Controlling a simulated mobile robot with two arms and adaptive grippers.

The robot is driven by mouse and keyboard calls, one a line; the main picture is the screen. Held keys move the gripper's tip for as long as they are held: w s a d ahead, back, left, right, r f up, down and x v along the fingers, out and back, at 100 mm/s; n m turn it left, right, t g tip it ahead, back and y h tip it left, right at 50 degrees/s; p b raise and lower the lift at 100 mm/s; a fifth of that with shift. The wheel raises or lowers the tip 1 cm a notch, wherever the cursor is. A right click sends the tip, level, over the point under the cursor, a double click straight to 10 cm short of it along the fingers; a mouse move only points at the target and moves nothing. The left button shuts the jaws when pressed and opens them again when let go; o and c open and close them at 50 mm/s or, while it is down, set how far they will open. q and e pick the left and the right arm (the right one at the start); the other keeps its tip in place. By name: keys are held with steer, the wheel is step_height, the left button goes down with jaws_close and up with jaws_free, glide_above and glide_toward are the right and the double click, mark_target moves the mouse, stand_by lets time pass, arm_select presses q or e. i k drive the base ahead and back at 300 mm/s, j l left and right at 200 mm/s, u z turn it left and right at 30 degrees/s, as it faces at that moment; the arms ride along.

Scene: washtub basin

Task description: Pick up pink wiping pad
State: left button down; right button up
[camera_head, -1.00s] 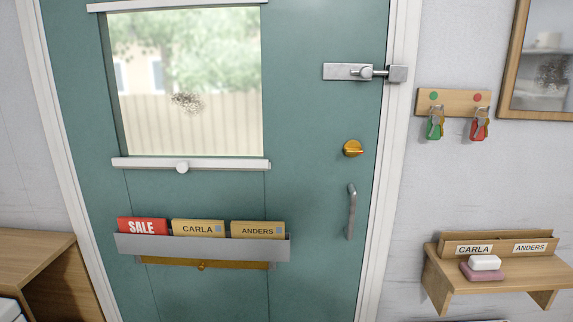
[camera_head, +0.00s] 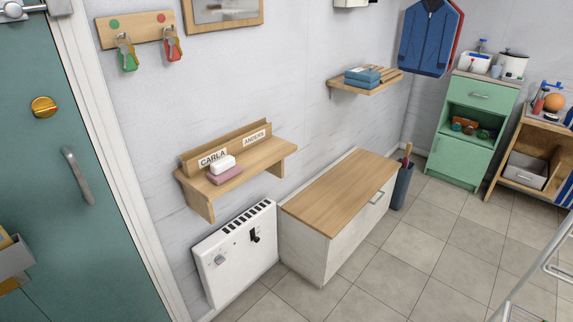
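The pink wiping pad (camera_head: 225,175) lies on a small wooden wall shelf (camera_head: 262,163), left of the middle of the head view. A white block (camera_head: 221,164), like a soap bar, sits on top of the pad and covers part of it. Behind them stands the shelf's letter holder with the labels CARLA and ANDERS. Neither of my grippers shows in the view.
Below the shelf are a white heater (camera_head: 236,254) and a low chest with a wooden top (camera_head: 340,194). The teal door (camera_head: 75,240) is at the left. A green cabinet (camera_head: 474,130) stands at the back right.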

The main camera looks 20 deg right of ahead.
mark_target(223, 170)
steer(key=z, duration=0.3)
steer(key=u, duration=1.35)
steer(key=z, duration=1.35)
steer(key=i+z, duration=0.2)
steer(key=i, duration=0.15)
steer(key=i+j+z, duration=0.15)
steer(key=i, duration=0.25)
steer(key=i+j+z, duration=0.2)
steer(key=i, duration=0.15)
